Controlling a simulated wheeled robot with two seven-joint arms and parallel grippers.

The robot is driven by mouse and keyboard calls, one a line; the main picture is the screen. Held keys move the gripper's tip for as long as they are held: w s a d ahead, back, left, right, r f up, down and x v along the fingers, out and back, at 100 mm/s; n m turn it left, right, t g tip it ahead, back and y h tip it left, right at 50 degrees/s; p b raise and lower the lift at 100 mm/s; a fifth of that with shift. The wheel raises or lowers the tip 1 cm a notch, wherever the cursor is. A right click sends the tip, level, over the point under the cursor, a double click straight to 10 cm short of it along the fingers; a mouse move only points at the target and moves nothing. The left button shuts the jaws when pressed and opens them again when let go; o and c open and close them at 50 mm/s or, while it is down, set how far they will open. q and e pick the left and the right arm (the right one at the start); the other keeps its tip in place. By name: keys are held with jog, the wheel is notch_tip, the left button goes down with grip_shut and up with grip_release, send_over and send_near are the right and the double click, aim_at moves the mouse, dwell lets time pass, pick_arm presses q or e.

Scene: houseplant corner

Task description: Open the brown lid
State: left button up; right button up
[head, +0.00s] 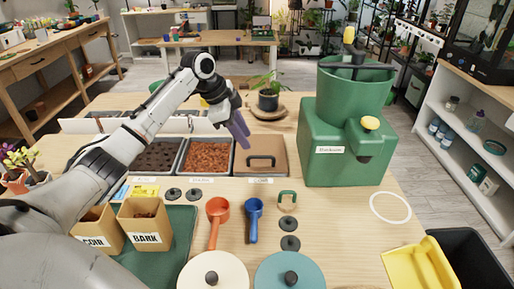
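The brown lid (275,146) lies flat and closed on the rightmost of a row of bins in the middle of the table. It has a dark bar handle (262,158) on top. My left gripper (243,138), with purple fingers, hangs just above and beside the lid's left edge, pointing down. It appears apart from the handle. The fingers overlap from this angle, so their opening cannot be told. My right gripper is not in view.
Open bins of reddish bark (207,157) and dark soil (156,158) stand left of the lid. A green machine (345,125) stands to its right, a potted plant (268,98) behind it. Scoops (217,212) and round lids (290,272) lie in front.

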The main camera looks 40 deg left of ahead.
aim_at(254, 158)
pick_arm(q)
jog(key=x, duration=0.7)
jog(key=shift+w+d+f, duration=0.1)
jog(key=shift+w+f, duration=0.05)
jog(key=shift+f, duration=0.25)
grip_shut()
